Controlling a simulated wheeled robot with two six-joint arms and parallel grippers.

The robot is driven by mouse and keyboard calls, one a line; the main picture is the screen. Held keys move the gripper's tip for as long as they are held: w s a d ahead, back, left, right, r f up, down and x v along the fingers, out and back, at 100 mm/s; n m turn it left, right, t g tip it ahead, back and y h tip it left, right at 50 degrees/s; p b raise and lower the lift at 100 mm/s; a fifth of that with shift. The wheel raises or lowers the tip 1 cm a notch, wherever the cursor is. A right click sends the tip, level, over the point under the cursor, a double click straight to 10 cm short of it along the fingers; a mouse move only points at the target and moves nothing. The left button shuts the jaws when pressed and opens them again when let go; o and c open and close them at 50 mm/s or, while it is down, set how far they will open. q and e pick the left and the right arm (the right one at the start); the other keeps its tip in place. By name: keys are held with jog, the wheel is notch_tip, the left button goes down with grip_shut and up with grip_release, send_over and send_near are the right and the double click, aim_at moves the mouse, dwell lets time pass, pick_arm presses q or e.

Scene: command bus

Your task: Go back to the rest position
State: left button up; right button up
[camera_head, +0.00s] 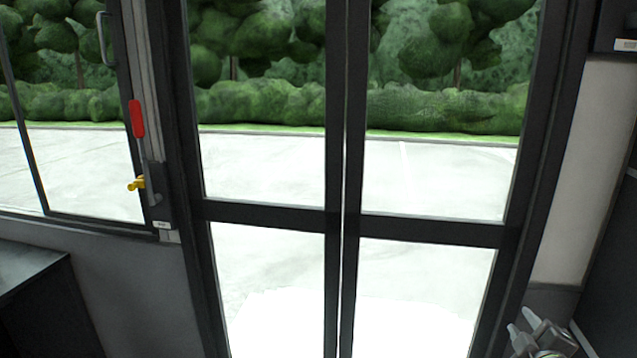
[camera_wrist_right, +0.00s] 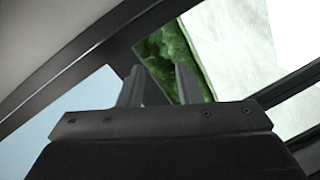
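My right gripper (camera_head: 520,322) shows at the bottom right corner of the head view, in front of the lower right door frame and side wall. Its two pale fingers are apart with nothing between them. In the right wrist view the two grey fingers (camera_wrist_right: 159,68) also stand apart and empty, with a window frame and greenery behind them. My left gripper is not in the head view.
A closed glass double door (camera_head: 345,225) with dark frames fills the middle. A yellow handle (camera_head: 137,184) and a red piece (camera_head: 137,118) are on the post at left. A dark cabinet (camera_head: 45,310) stands at lower left. A dark panel (camera_head: 610,270) is at right.

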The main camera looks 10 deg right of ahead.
jog(key=s+a+f+m+g+y, duration=0.1)
jog(key=s+a+f+m+g, duration=0.3)
jog(key=s+f, duration=0.45)
jog(key=s+a+f+m+g+y, duration=0.1)
jog(key=s+a+f+m+g, duration=0.35)
jog(key=s, duration=0.65)
jog(key=s+a+f+m+g+y, duration=0.1)
jog(key=s+a+f+g, duration=0.3)
jog(key=s+a+f, duration=0.45)
jog(key=s+d+f+p, duration=0.1)
jog(key=d+f, duration=0.1)
jog(key=f, duration=0.8)
jog(key=d+f+p, duration=0.1)
jog(key=d+f, duration=0.1)
jog(key=f, duration=0.8)
jog(key=s+a+f+g+y+p, duration=0.1)
jog(key=s+f+g, duration=0.1)
jog(key=s+f, duration=1.2)
jog(key=shift+s+a+f+p, duration=0.25)
jog(key=shift+s+f+p, duration=0.1)
jog(key=shift+s, duration=0.4)
